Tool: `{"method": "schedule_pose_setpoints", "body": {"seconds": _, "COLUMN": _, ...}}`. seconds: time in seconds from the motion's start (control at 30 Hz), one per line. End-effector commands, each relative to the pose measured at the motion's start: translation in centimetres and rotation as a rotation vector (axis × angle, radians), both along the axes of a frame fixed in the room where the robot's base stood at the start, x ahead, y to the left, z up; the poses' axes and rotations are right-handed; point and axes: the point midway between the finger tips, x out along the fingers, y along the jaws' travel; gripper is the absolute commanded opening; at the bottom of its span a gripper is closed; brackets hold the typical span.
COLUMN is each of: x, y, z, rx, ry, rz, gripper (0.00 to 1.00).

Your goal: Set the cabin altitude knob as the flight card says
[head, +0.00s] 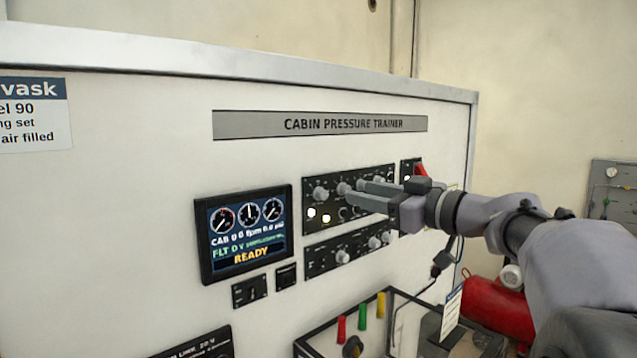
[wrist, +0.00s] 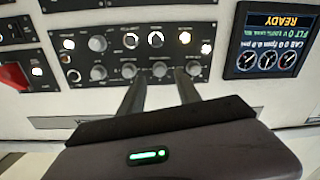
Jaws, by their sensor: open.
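The upper black control panel (head: 309,190) carries a row of grey knobs; it also shows upside down in the wrist view (wrist: 115,58). Its labels are too small to read, so I cannot tell which knob is cabin altitude. My gripper (head: 356,189) is open in front of this panel. In the wrist view its two fingers (wrist: 160,84) point at the knob row, with one knob (wrist: 160,69) in line between the tips. I cannot tell whether they touch it. A white card (head: 451,312) stands at the lower right; its text is unreadable.
A display (head: 246,232) reads READY. A second knob panel (head: 322,262) lies below. A red switch cover (head: 421,169) is right of the upper panel. A dark-framed box with red, green and yellow posts (head: 362,318) stands below. A red tank (head: 497,308) is at right.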

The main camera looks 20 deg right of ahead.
Motion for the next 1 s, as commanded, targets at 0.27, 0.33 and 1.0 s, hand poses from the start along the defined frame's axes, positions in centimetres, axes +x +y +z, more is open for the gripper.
{"method": "schedule_pose_setpoints", "body": {"seconds": 0.27, "x": 3.2, "y": 1.3, "z": 0.0, "rx": 0.0, "ry": 0.0, "rz": 0.001, "gripper": 0.4}}
{"method": "schedule_pose_setpoints", "body": {"seconds": 0.33, "x": 3.3, "y": 1.4, "z": 0.0, "rx": 0.0, "ry": 0.001, "rz": 0.0, "gripper": 0.4}}
{"method": "schedule_pose_setpoints", "body": {"seconds": 1.0, "x": 3.2, "y": 1.3, "z": -0.1, "rx": 0.009, "ry": 0.004, "rz": -0.001, "gripper": 0.0}}
